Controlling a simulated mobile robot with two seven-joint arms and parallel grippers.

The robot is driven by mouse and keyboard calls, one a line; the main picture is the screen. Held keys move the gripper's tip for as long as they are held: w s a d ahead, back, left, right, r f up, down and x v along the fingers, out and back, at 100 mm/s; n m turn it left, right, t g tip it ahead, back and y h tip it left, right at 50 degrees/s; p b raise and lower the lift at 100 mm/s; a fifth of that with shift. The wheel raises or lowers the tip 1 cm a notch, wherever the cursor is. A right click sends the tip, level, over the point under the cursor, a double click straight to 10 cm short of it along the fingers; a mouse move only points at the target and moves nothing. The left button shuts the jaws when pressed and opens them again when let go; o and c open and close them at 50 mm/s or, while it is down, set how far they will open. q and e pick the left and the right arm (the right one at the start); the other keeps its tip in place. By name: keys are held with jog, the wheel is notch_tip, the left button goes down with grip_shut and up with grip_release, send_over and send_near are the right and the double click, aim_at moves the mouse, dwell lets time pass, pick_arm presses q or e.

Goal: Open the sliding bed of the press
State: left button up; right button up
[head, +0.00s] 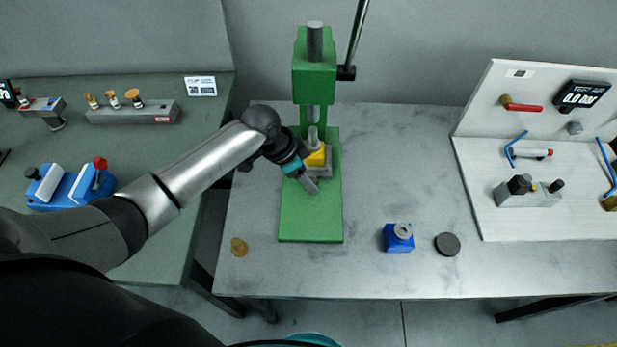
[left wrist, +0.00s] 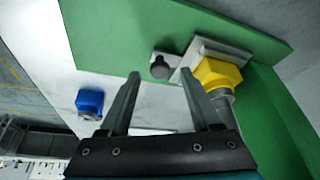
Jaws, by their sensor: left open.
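The green press (head: 314,75) stands upright on the grey table, on a flat green base plate (head: 310,222). Its bed is a small grey plate (head: 324,172) with a yellow block (head: 315,157) on it, under the ram. In the left wrist view the bed (left wrist: 213,50) has a dark round knob (left wrist: 160,67) on its side, just beyond and between my fingertips. My left gripper (head: 311,187) is open at the near side of the bed, partly hiding it in the head view. I cannot tell whether the fingers touch the knob. My right gripper is not in view.
A blue block with a grey ring (head: 398,238) and a black disc (head: 447,244) lie to the right. A brass piece (head: 239,247) lies at the left front. The press lever (head: 356,35) rises at the back right. A white fixture panel (head: 540,190) stands far right.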

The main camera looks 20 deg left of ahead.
pick_arm(q)
jog(key=shift+w+d+f, duration=0.2)
jog(key=shift+d+f, duration=0.05)
jog(key=shift+f, duration=0.4)
grip_shut()
dwell(1.1)
